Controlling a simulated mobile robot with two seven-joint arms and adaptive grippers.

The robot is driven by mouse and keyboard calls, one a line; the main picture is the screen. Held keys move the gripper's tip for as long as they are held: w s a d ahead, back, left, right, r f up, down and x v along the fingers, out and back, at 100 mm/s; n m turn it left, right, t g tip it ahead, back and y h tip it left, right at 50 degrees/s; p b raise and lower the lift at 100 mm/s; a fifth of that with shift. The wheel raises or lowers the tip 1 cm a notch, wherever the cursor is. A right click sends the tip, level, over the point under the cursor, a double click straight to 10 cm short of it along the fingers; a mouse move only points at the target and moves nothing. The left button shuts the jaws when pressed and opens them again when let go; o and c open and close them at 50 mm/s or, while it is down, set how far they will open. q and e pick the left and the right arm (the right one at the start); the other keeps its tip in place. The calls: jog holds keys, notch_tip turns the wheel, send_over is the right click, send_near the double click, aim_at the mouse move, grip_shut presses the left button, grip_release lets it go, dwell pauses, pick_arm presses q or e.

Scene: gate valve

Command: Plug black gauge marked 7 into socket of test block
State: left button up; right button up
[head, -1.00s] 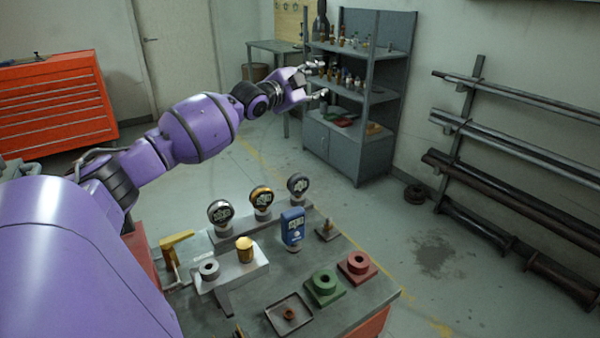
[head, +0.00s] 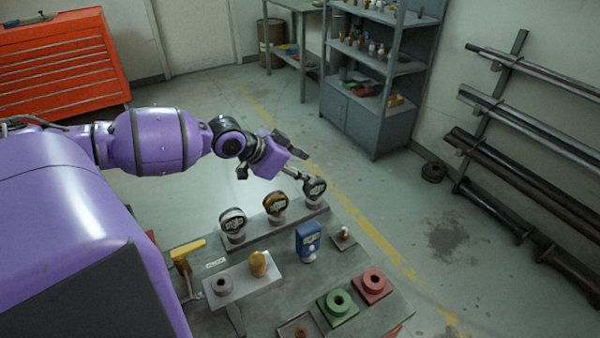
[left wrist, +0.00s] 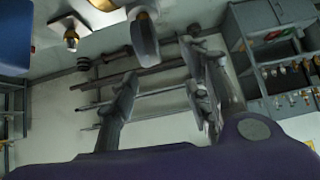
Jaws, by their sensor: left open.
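Three round gauges stand upright in a row on the grey rack (head: 290,220): a silver-rimmed one (head: 233,225), a brass one (head: 275,205) and a dark, black-looking gauge (head: 315,188) at the right end. Their numbers are too small to read. My left gripper (head: 306,168) is open, just above and beside the dark gauge. In the left wrist view, a dark gauge (left wrist: 144,40) shows edge-on, ahead of the open fingers. The pale test block (head: 240,283) has a round socket (head: 222,285) on top and a yellow fitting (head: 258,263). My right gripper is not in view.
A blue meter (head: 308,240) stands behind a green ring block (head: 338,305) and a red one (head: 372,284). A small tray (head: 298,328) is at the front edge. A yellow handle (head: 187,250) stands left of the test block. Shelves and pipe racks are beyond the bench.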

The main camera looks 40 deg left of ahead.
aim_at(315, 183)
pick_arm(q)
jog(key=w+f, duration=0.1)
jog(key=f, duration=0.1)
jog(key=w+d+f, duration=0.1)
jog(key=f, duration=0.1)
jog(key=w+d+f, duration=0.1)
jog(key=f, duration=0.1)
jog(key=shift+w+d+f+b, duration=0.2)
jog(key=shift+w+f+b, duration=0.05)
jog(key=shift+b, duration=0.15)
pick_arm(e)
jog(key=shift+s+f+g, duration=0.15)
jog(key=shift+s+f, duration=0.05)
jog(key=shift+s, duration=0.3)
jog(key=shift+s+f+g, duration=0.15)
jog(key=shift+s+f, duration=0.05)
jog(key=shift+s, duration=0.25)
pick_arm(q)
jog(key=shift+r, duration=0.1)
grip_shut()
